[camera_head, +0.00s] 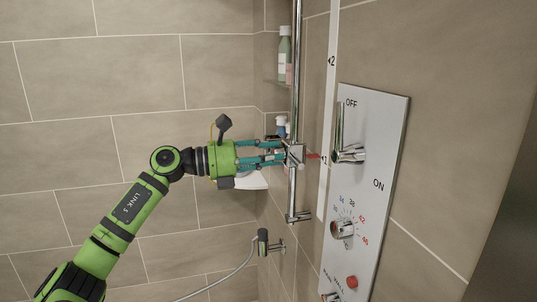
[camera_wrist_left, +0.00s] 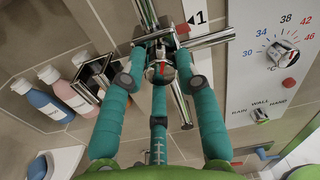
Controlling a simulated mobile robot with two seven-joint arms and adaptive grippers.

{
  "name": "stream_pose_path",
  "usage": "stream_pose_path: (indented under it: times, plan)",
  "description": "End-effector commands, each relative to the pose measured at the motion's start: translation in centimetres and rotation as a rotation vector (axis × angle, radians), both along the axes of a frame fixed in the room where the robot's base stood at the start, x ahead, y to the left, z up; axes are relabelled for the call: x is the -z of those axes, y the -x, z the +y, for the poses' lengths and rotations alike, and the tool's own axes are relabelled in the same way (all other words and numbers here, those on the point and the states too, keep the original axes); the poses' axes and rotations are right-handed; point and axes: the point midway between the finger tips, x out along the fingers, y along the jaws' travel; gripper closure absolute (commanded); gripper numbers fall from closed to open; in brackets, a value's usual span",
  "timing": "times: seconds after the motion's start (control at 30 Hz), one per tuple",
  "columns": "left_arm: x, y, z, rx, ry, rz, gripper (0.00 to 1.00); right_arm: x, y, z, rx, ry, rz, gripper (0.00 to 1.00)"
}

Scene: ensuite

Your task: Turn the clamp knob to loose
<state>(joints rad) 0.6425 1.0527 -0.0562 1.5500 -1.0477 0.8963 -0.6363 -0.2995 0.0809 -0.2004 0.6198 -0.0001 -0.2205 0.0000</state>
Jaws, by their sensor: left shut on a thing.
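The clamp (camera_head: 297,154) sits on the vertical chrome rail (camera_head: 296,80), level with mark 1 on the wall scale. A red pointer (camera_head: 313,156) sticks out from its right side. My left gripper (camera_head: 282,153) reaches in from the left, with its teal fingers at the clamp. In the left wrist view, the fingers of my left gripper (camera_wrist_left: 160,78) close around the small grey clamp knob (camera_wrist_left: 161,72), which has a red mark on it. The fingers partly hide the knob, and I cannot read its setting. My right gripper is not in view.
A control panel (camera_head: 378,120) with a lever (camera_head: 348,153) and a temperature dial (camera_head: 343,229) is right of the rail. A hand shower (camera_head: 263,241) with a hose hangs below. Bottles (camera_wrist_left: 75,95) stand left of the fingers. A green bottle (camera_head: 284,50) is higher up.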

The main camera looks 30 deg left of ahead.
Motion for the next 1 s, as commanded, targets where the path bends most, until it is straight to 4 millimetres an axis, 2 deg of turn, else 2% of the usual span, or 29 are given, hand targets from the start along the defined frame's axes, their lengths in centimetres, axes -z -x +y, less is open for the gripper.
stream_pose_path:
  times: [0.03, 0.47, 1.0]
  plan:
    - [-0.6, 0.0, 0.2, -0.006, 0.039, 0.020, 1.00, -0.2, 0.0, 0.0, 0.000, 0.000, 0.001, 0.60]
    - [-0.7, 0.0, 0.2, -0.005, 0.352, 0.285, 1.00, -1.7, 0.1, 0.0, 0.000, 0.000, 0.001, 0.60]
    - [-0.7, -0.1, 0.3, -0.006, 0.729, 0.606, 1.00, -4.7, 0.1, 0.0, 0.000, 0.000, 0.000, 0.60]
